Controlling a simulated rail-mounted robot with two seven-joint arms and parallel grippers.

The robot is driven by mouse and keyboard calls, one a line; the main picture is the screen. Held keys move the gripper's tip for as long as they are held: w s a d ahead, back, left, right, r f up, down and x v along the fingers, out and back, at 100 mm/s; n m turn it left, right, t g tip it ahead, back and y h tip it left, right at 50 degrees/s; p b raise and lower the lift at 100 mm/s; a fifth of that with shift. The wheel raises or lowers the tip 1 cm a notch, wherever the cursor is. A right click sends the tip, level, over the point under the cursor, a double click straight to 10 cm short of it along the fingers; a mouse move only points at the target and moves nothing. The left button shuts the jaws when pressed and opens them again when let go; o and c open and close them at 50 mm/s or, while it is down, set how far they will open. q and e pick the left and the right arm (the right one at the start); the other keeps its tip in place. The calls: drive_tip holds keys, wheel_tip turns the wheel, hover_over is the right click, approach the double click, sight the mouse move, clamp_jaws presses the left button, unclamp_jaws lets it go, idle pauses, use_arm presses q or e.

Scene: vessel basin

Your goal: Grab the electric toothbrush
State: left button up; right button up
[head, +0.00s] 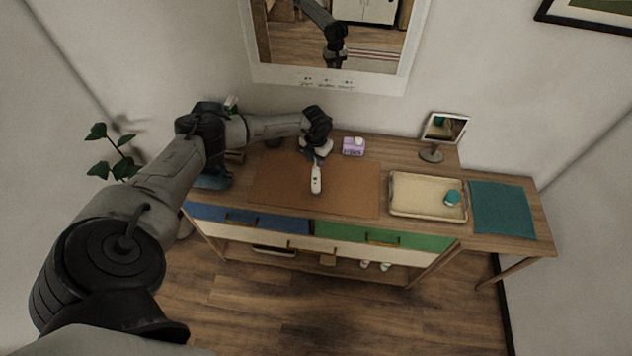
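The electric toothbrush (316,181) looks like a slim white handle with a dark mark. It appears over the brown mat (272,184) on the wooden counter, below my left gripper in the picture. My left gripper (316,152) points down at the toothbrush's upper end, close to a white object (322,144) beside it. The fingers are small and dark, and I cannot tell whether they are open or shut on the toothbrush. My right gripper is not in view.
A purple-and-white box (353,146) stands right of the gripper. A beige tray (400,207) holds a teal round item (452,198). A teal cloth (503,210) lies at the right end. A small stand mirror (438,134) stands behind the tray. A wall mirror (330,78) hangs above.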

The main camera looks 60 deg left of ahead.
use_arm(q)
clamp_jaws()
drive_tip(key=shift+r, duration=0.15)
idle(0.4)
